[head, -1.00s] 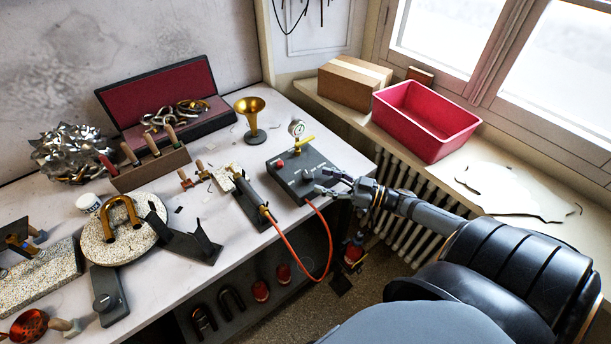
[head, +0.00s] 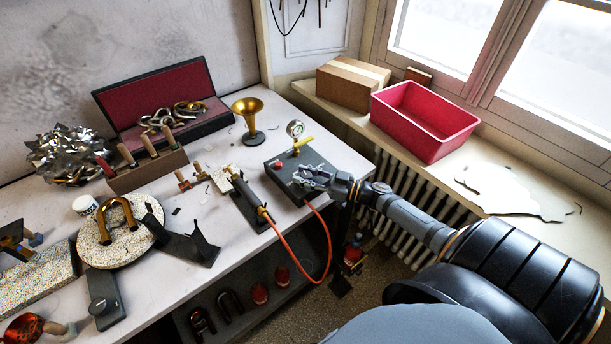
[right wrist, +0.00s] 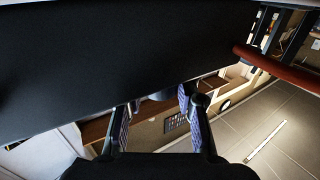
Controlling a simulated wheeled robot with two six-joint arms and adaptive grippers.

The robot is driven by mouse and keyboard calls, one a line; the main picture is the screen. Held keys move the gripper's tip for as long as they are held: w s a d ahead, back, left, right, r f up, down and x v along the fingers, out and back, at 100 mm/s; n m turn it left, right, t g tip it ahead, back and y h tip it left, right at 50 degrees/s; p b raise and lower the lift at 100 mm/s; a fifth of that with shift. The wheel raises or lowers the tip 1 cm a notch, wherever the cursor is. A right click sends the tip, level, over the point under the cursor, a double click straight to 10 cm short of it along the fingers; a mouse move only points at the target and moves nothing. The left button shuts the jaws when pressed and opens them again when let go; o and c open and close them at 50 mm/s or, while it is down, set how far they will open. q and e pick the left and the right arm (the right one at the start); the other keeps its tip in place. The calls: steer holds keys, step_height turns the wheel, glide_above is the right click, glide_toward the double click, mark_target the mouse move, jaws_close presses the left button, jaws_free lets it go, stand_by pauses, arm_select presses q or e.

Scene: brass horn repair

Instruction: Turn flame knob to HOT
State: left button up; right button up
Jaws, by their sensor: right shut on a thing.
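The dark grey control box (head: 285,181) sits near the right end of the bench. A red button shows on its top, and a gauge (head: 295,128) with a brass valve stands at its back. My right gripper (head: 310,176) reaches in from the right over the box's right side, shut on what appears to be the flame knob, which its fingers hide in the head view. In the right wrist view, the box's dark surface fills the top, and a small dark round part (right wrist: 160,95) shows between the fingers (right wrist: 157,105). The knob's setting cannot be read. My left gripper is out of view.
An orange hose (head: 312,277) loops from the box to the torch (head: 246,192) at its left. A brass horn bell (head: 250,108) stands behind. The pink bin (head: 425,125) and cardboard box (head: 350,85) are on the sill. The radiator (head: 400,200) is beside the bench.

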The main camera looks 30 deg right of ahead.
jaws_close()
steer(key=shift+r+m+h+p, duration=0.15)
steer(key=shift+m+h+p, duration=0.2)
steer(key=shift+p, duration=0.45)
steer(key=m+t+h+p, duration=0.1)
steer(key=m+h+p, duration=0.2)
steer(key=h+p, duration=0.2)
steer(key=m+t+h+p, duration=0.2)
steer(key=m+h+p, duration=0.2)
steer(key=h+p, duration=0.1)
steer(key=shift+h+p, duration=0.35)
steer(key=shift+h, duration=0.1)
steer(key=shift+f+m+h+p, duration=0.2)
steer(key=shift+m+h+p, duration=0.6)
steer(key=shift+h, duration=0.3)
steer(key=shift+d, duration=0.1)
steer(key=o, duration=0.9)
jaws_free()
steer(key=shift+o, duration=0.2)
steer(key=shift+s, duration=0.1)
